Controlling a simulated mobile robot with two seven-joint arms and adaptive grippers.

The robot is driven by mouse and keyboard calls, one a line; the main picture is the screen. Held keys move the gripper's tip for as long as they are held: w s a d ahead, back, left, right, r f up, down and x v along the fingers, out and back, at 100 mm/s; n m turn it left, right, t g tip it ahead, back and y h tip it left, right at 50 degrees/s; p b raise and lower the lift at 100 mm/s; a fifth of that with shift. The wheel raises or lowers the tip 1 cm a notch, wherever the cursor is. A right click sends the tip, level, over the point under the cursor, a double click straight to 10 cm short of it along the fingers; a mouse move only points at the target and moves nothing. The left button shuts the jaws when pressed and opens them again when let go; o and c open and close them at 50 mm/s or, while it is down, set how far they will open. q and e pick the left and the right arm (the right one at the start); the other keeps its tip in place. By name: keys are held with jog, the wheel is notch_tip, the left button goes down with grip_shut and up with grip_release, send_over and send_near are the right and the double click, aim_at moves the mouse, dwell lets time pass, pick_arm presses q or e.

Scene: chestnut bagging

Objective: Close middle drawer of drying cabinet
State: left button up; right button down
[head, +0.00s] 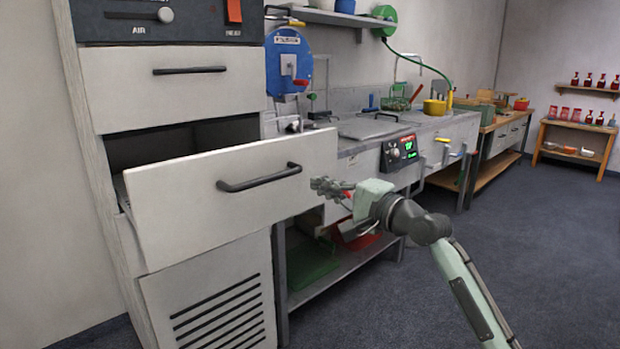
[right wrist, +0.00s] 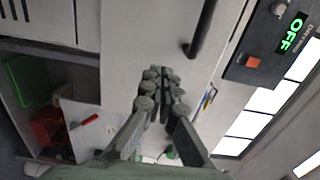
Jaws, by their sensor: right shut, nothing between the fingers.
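The drying cabinet (head: 95,170) stands at the left of the head view. Its middle drawer (head: 170,200) is pulled well out, with a white front, a black bar handle (head: 258,178) and a dark opening behind it. My right gripper (head: 322,187) is shut and empty, just right of the drawer front's right edge in the head view. In the right wrist view the shut fingers (right wrist: 160,92) point at a white front with a black handle (right wrist: 205,30). I cannot tell whether they touch it. My left gripper is not in view.
The upper drawer (head: 160,82) is shut, and a vented panel (head: 215,305) lies below. A bench with a green-lit control box (head: 399,152) stands to the right, with a lower shelf holding green and red things. Dark floor (head: 560,260) is clear at right.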

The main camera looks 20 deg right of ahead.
aim_at(300, 177)
jog(key=x, duration=0.2)
jog(key=shift+w+a, duration=0.1)
jog(key=shift+w, duration=0.25)
jog(key=shift+w+a, duration=0.15)
jog(key=shift+w, duration=0.2)
jog(key=shift+w+a, duration=0.1)
jog(key=shift+w, duration=0.15)
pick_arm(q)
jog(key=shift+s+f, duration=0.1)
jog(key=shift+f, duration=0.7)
pick_arm(e)
jog(key=shift+w, duration=0.1)
